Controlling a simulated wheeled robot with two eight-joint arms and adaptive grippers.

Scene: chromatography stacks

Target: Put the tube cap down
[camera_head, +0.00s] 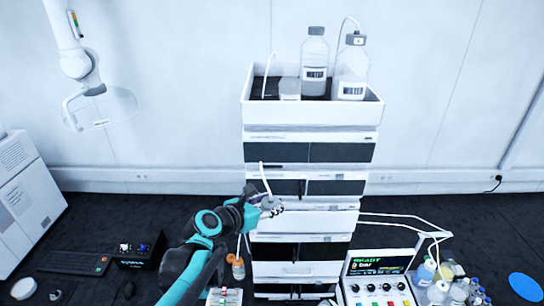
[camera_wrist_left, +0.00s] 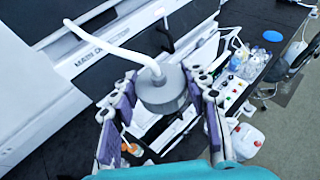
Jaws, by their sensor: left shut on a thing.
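The tube cap (camera_wrist_left: 160,88) is a grey round cap with a white bent tube rising from its top. My left gripper (camera_wrist_left: 163,100) is shut on it, with purple-padded fingers on both sides of the cap. In the head view my left gripper (camera_head: 269,205) is in front of the middle of the instrument stack, and the white tube (camera_head: 265,178) sticks up from it. The cap itself is hard to make out there. My right gripper is not in view.
The white instrument stack (camera_head: 303,217) carries a tray (camera_head: 312,113) with two large bottles, one capped with a tube (camera_head: 352,72). A control box reading READY (camera_head: 377,283) and several small bottles stand lower right. An orange-capped bottle (camera_head: 238,268) stands by the stack's lower left.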

